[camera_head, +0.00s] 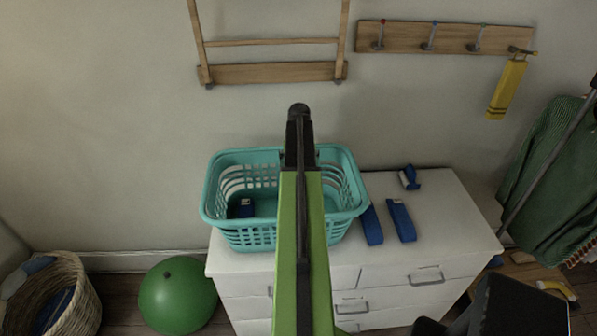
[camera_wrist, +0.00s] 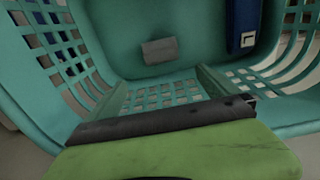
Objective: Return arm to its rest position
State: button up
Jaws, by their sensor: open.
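My arm reaches forward over the turquoise laundry basket (camera_head: 230,237) on the white chest of drawers, and hides part of it. My gripper is hidden behind the arm in the head view. In the wrist view my gripper (camera_wrist: 163,82) is open with nothing between its fingers, above or inside the basket (camera_wrist: 120,35). A small grey piece (camera_wrist: 160,50) is also in the basket.
Several blue items, one a strap (camera_head: 401,220), lie right of the basket on the white chest (camera_head: 455,225). A green ball (camera_head: 177,295) and a wicker basket (camera_head: 82,318) stand on the floor at left. A wooden rack (camera_head: 272,73) and hook rail (camera_head: 400,38) hang on the wall.

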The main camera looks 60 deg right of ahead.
jog(key=shift+r, duration=0.3)
